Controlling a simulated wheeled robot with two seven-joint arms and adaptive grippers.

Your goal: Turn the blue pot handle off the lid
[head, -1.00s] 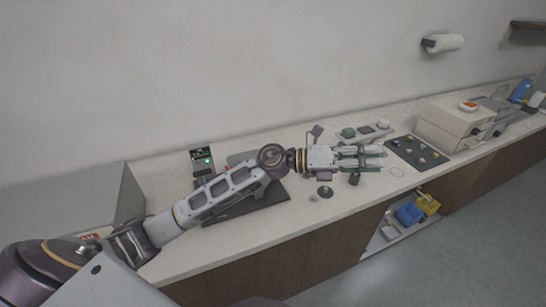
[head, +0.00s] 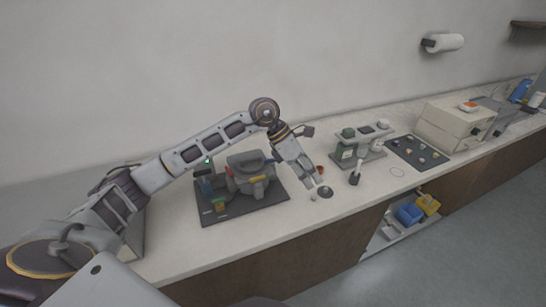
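The grey mounting press (head: 243,172) with its rounded pot body stands on a dark base plate (head: 225,214) at the middle left of the counter. A small blue part (head: 269,162), possibly the pot handle, shows at the press's upper right, partly behind my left arm. My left gripper (head: 314,184) points down and to the right, beside the press's right side and apart from it. Its fingertips are just above and left of a small dark round piece (head: 325,192) on the counter. Nothing is clearly seen between its fingers, and their gap is too small to judge. My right gripper is out of view.
A grey-green rack (head: 360,150) and a dark mat with several small pieces (head: 418,150) lie to the right. A dark upright tool (head: 356,178) and a small reddish cup (head: 320,169) stand near the gripper. Beige boxes (head: 455,125) are farther right.

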